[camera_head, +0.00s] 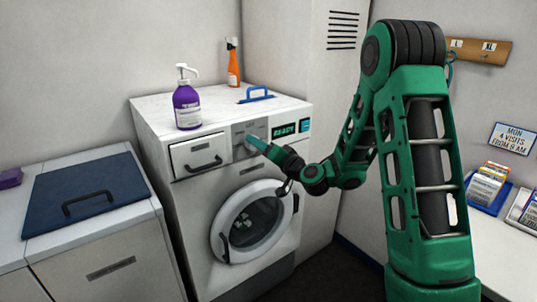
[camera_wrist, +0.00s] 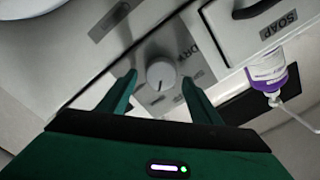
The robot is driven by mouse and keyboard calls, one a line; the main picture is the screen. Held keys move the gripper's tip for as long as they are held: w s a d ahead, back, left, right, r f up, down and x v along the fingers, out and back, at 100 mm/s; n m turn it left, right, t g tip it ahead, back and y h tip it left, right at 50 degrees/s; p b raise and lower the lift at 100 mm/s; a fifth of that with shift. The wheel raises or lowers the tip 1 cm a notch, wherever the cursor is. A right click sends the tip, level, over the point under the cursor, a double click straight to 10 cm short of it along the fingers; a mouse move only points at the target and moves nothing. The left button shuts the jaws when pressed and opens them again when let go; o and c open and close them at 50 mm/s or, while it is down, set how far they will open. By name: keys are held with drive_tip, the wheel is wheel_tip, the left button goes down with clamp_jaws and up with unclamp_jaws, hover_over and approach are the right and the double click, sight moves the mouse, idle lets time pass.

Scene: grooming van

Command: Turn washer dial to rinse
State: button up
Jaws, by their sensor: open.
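The washer (camera_head: 165,125) is a white front-loader with a grey dial panel (camera_head: 239,130) left of its display. In the wrist view the round light-grey dial (camera_wrist: 161,73) sits on that panel, with the word DRY (camera_wrist: 186,50) printed beside it. Other labels around the dial are too small or covered to read, and I cannot tell its pointer setting. My green gripper (camera_wrist: 160,77) is open, one finger on each side of the dial, with visible gaps between. In the head view my gripper (camera_head: 250,142) is at the panel and hides the dial.
A SOAP drawer (camera_head: 198,155) with a black handle is left of the panel. The round door (camera_head: 222,225) is below.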

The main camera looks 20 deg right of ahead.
drive_tip(key=v, duration=0.9)
drive_tip(key=shift+s, duration=0.2)
drive_tip(key=shift+d, duration=0.1)
